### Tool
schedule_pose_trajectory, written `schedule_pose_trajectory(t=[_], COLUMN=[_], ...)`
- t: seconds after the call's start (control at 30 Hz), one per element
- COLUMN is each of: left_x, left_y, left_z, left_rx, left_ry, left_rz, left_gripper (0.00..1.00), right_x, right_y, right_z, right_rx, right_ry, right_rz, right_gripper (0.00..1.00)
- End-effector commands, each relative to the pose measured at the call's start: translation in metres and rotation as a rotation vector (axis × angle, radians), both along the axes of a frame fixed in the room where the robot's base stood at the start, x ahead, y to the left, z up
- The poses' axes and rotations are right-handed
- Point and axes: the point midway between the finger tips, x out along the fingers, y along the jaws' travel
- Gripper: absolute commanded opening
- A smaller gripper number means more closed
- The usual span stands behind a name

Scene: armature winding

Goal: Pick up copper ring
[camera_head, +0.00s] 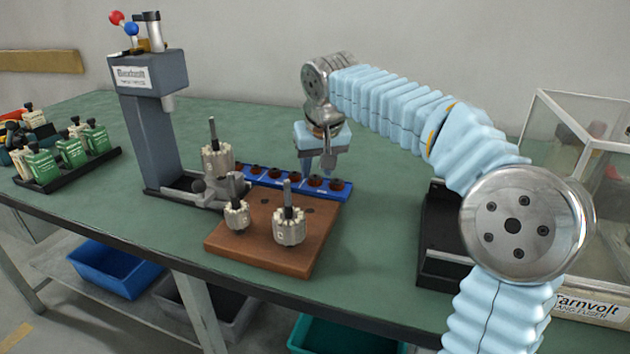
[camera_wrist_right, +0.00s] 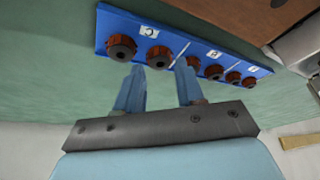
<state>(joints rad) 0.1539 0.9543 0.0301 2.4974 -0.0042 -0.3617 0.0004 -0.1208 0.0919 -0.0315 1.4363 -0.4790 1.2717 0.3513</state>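Several dark copper rings with black centres sit in a row in a blue tray (camera_head: 327,194). One copper ring (camera_head: 337,184) is at the tray's right end in the head view. In the right wrist view the blue tray (camera_wrist_right: 178,38) crosses the top, with a copper ring (camera_wrist_right: 122,47) left of the fingertips and another copper ring (camera_wrist_right: 158,56) just beyond the gap between them. My right gripper (camera_head: 318,168) points down over the right half of the tray. Its fingers (camera_wrist_right: 160,70) are apart with nothing held between them. My left gripper is out of view.
A brown wooden block (camera_head: 262,247) with armatures stands in front of the tray. A grey press (camera_head: 150,130) holding another armature is to its left. A black rack of green boxes (camera_head: 70,170) is far left. A clear case (camera_head: 575,135) stands at right.

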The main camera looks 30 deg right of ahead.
Motion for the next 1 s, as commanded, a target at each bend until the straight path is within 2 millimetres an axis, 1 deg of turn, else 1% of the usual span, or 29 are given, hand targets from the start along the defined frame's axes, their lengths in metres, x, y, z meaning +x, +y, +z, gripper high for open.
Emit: schedule_pose_trajectory(t=[0.03,0.13,0.37,0.4,0.47,0.6,0.63,0.87,1.0], left_x=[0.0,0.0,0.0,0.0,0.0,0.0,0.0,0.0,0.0], left_y=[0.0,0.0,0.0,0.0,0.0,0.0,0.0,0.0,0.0], left_z=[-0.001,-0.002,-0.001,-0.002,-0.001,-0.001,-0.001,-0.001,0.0], left_rx=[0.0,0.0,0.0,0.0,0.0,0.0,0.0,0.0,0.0], left_ry=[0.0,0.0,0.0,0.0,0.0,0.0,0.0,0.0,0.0], left_rz=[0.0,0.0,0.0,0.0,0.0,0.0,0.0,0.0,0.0], left_gripper=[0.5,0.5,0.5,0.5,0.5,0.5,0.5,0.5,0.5], right_x=[0.003,0.006,0.008,0.008,0.008,0.008,0.008,0.008,0.008], right_y=[-0.001,-0.002,-0.002,-0.002,-0.002,-0.002,-0.002,-0.002,-0.002], right_z=[-0.008,-0.017,-0.02,-0.02,-0.02,-0.019,-0.019,-0.019,-0.011], right_rx=[0.0,0.0,0.001,0.001,0.001,0.0,0.001,0.001,0.0], right_ry=[0.003,0.001,-0.001,-0.001,-0.001,-0.001,-0.001,-0.001,-0.002], right_rz=[0.0,0.001,0.0,0.0,0.0,0.001,0.0,0.0,0.0], right_gripper=[0.38,0.38,0.38,0.36,0.27,0.06,0.02,0.01,0.01])
